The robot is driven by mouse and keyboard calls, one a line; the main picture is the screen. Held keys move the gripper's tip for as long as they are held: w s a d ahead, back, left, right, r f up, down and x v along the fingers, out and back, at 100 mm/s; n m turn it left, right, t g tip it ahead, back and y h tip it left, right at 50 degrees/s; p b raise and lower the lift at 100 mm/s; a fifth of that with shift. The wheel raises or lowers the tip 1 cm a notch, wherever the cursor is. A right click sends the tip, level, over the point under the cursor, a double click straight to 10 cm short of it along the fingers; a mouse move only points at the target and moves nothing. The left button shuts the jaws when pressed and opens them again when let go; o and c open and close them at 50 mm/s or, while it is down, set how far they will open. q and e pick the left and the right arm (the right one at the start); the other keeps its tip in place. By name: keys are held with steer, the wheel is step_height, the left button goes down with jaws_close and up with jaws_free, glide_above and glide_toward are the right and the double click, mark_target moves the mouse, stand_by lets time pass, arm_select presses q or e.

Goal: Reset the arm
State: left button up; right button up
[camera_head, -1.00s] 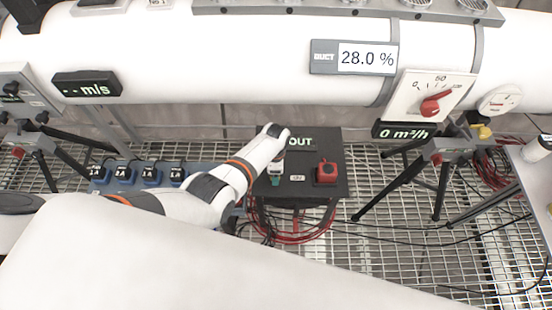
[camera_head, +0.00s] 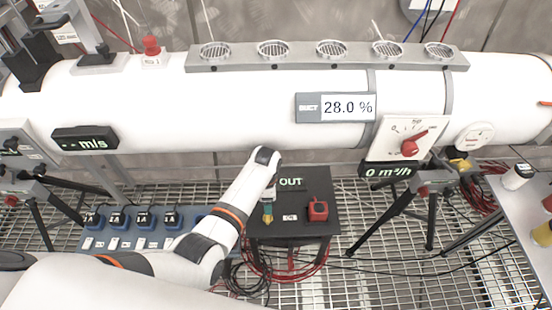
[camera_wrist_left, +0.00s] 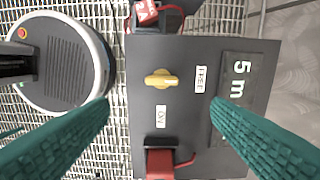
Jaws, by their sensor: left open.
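My left arm reaches in from the left in the head view. My left gripper (camera_head: 267,212) points down over the left part of a black-topped stand (camera_head: 325,186). In the left wrist view its two teal fingers (camera_wrist_left: 160,106) are spread wide with nothing held. A yellow knob (camera_wrist_left: 162,79) on the black panel shows between and beyond the fingers, apart from them. A red switch (camera_wrist_left: 160,162) sits on the same panel and also shows in the head view (camera_head: 318,209). My right gripper is not in view.
A white duct (camera_head: 240,110) with a 28.0 % display (camera_head: 347,107) runs across behind the stand. Tripods, red cables (camera_head: 300,270) and a side table (camera_head: 515,215) stand around on the mesh floor.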

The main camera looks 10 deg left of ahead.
arm_select(q)
steer(key=s+a+r+m+t, duration=0.1)
steer(key=s+a+r+m, duration=0.1)
steer(key=s+m, duration=0.45)
steer(key=s+a+r+m+t, duration=0.1)
steer(key=s+a+r+m, duration=0.15)
steer(key=s+m, duration=0.4)
steer(key=s+a+r+m+t, duration=0.2)
steer(key=s+r+m, duration=0.8)
steer(key=s+r, duration=0.25)
step_height(320, 180, down, 26)
steer(key=s+r+g, duration=0.1)
steer(key=g, duration=0.1)
steer(key=s+a+f+g, duration=0.1)
steer(key=s+a+f, duration=0.1)
steer(key=s+f, duration=1.5)
steer(key=shift+a+f+m, duration=0.2)
steer(key=shift+f+m, duration=0.2)
steer(key=shift+f, duration=0.15)
